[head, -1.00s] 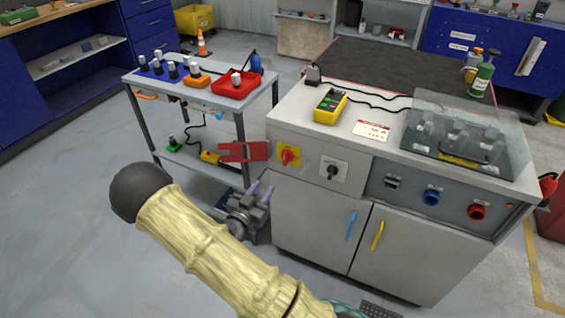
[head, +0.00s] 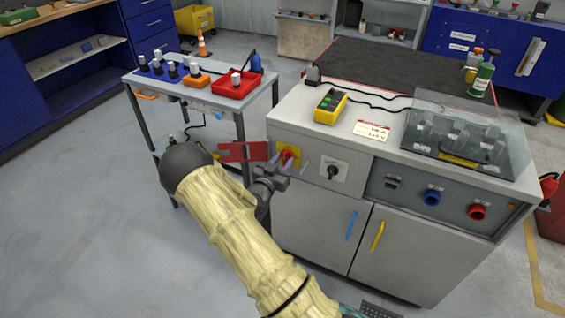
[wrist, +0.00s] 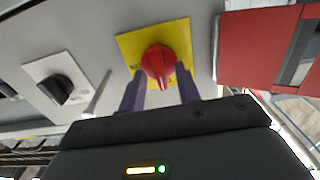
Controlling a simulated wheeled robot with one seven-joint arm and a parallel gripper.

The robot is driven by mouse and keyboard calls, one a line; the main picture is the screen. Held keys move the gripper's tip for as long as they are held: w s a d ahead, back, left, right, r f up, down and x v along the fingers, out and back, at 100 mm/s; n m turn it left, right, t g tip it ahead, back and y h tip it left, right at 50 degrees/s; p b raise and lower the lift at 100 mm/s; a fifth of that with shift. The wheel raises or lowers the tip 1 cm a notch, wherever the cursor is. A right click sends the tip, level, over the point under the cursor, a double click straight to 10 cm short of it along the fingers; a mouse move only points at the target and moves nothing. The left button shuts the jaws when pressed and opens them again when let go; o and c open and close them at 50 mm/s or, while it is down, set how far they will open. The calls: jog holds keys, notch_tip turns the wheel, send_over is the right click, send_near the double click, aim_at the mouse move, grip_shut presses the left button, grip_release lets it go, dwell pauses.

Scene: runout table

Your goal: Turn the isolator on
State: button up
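The isolator is a red rotary knob (head: 286,155) on a yellow plate (head: 297,166), on the left of the grey cabinet's front panel. In the wrist view the red knob (wrist: 158,61) is ahead of my gripper, its grip bar pointing roughly toward me. My gripper (head: 281,165) is at the plate in the head view and partly covers it. In the wrist view its two purple fingers (wrist: 160,85) are spread, one on each side of the knob's lower part. I see gaps beside the knob; contact cannot be told.
A red slotted plate (head: 240,152) sticks out left of the knob, close to my gripper. A black rotary switch (head: 333,173) is to the right. A thin grey rod (wrist: 97,96) stands between the switch and knob. A grey trolley (head: 190,95) is at left.

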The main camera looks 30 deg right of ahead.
jog(key=shift+c, duration=0.4)
grip_shut()
jog(key=shift+a, duration=0.1)
